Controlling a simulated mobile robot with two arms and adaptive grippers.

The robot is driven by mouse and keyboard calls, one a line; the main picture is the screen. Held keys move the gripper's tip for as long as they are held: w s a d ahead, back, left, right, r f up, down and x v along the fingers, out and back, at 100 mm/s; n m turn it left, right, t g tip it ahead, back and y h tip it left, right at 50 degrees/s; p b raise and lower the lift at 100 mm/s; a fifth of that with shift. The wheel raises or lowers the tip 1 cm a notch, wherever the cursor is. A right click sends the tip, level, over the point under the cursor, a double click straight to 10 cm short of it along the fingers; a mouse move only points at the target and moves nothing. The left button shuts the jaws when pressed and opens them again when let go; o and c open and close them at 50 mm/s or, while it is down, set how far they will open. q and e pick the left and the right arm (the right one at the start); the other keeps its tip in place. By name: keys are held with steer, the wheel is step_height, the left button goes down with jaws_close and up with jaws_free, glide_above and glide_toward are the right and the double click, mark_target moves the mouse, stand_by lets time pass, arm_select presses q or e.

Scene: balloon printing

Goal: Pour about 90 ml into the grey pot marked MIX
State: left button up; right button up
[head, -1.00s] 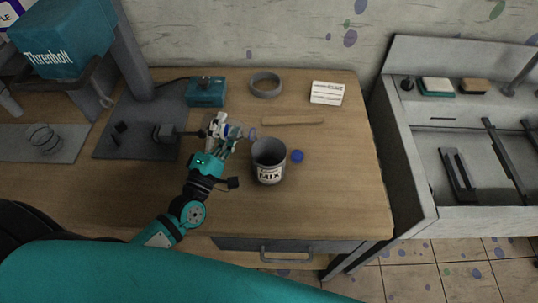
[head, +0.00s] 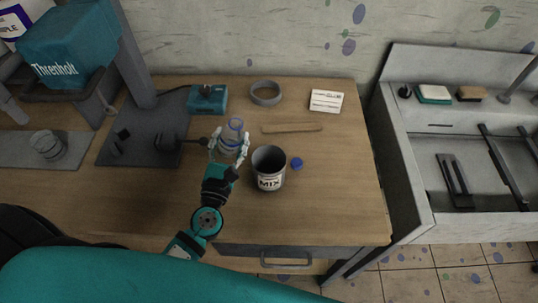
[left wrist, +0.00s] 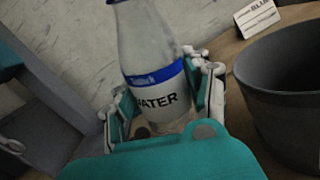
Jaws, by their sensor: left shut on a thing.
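The grey pot marked MIX (head: 269,181) stands upright on the wooden table; its inside is dark and I cannot tell how much liquid it holds. My left gripper (head: 230,150) is shut around a clear bottle (head: 232,134), just left of the pot and apart from it. The bottle looks close to upright, with its mouth up and open. In the left wrist view the bottle (left wrist: 150,45) has a blue band and a label reading WATER, between the fingers of my left gripper (left wrist: 165,110). The pot (left wrist: 285,95) shows at the right there. My right gripper is out of view.
A blue cap (head: 297,163) lies right of the pot. A grey sink unit (head: 415,165) stands right. The table's front right is clear.

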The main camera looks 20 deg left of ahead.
mark_target(230, 157)
arm_select(q)
steer(key=shift+a+f+n+g+b, duration=0.1)
steer(key=shift+f+n+g+b, duration=0.4)
steer(key=shift+f+n+b, duration=1.1)
steer(key=shift+f+n+p, duration=0.3)
steer(key=shift+f+p, duration=0.25)
steer(key=shift+f, duration=0.25)
steer(key=shift+r, duration=0.1)
stand_by(0.3)
